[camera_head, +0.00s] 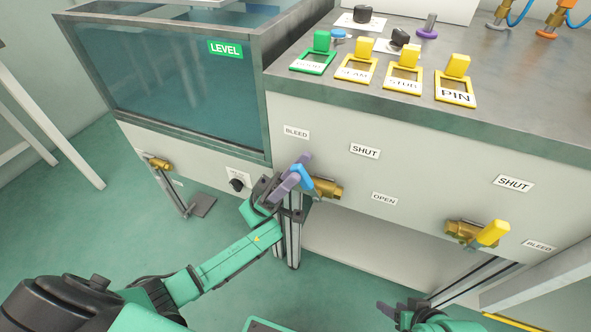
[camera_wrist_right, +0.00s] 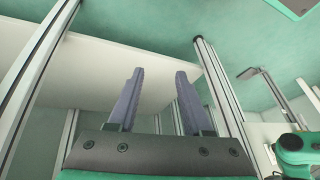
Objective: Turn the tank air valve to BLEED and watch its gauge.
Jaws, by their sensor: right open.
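A brass valve (camera_head: 327,188) with a blue handle (camera_head: 303,178) is on the cabinet front, among BLEED, SHUT and OPEN labels. Its handle leans up and left, toward the BLEED label (camera_head: 296,132). My left gripper (camera_head: 300,166) is at this handle, its purple fingers alongside it; whether they are shut on it I cannot tell. Another brass valve (camera_head: 464,232) with a yellow handle (camera_head: 493,233) is at the right, with SHUT and BLEED labels. Which one is the tank air valve I cannot tell. No gauge dial is readable. My right gripper (camera_wrist_right: 157,76) is open and empty, low at the bottom in the head view (camera_head: 388,309).
A glass-fronted water tank (camera_head: 170,88) marked LEVEL stands at the left. A black knob (camera_head: 237,185) and a third brass valve (camera_head: 158,163) are below it. Colored tags and knobs sit on the cabinet top (camera_head: 400,98). Metal legs (camera_head: 291,240) stand below the cabinet front.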

